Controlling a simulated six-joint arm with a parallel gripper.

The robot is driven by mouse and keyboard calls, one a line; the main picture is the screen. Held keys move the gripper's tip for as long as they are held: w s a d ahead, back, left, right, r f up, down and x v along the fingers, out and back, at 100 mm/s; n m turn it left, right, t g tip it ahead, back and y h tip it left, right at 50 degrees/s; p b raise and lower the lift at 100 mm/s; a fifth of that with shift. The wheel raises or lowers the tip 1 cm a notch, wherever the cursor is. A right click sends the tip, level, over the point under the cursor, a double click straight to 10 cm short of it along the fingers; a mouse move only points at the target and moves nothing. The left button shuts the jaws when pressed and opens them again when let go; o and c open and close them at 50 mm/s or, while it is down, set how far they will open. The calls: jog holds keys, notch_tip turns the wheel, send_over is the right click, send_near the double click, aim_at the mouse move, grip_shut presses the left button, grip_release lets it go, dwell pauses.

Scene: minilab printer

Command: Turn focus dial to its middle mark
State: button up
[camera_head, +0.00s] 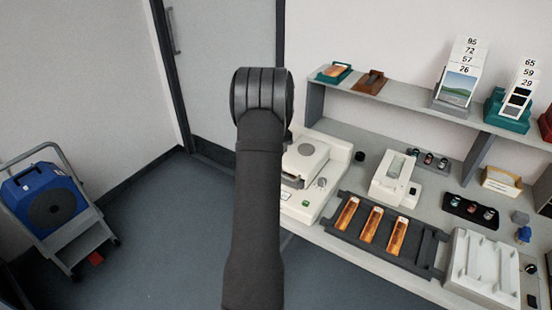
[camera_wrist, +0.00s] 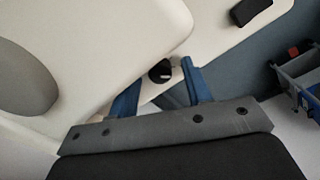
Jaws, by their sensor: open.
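In the wrist view a small round black dial (camera_wrist: 160,71) with a short white pointer line sits by the edge of a cream-coloured machine (camera_wrist: 110,40). My gripper (camera_wrist: 164,69) has two blue fingers, spread apart with the dial showing between their tips. I cannot tell whether either finger touches it. Any scale marks around the dial are too small or hidden to read. In the head view my dark arm covers the left part of the cream machine (camera_head: 308,195), and the dial and gripper fingers are not visible there.
A dark block (camera_wrist: 250,10) lies at the upper right in the wrist view. In the head view a slotted tray (camera_head: 428,250) with orange strips and a small cream device (camera_head: 395,180) stand on the bench to the right.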

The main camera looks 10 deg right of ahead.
jog(key=shift+c, duration=0.5)
grip_shut()
jog(key=shift+n, duration=0.4)
jog(key=n, duration=0.3)
jog(key=shift+n, duration=2.5)
jog(key=shift+o, duration=0.5)
grip_release()
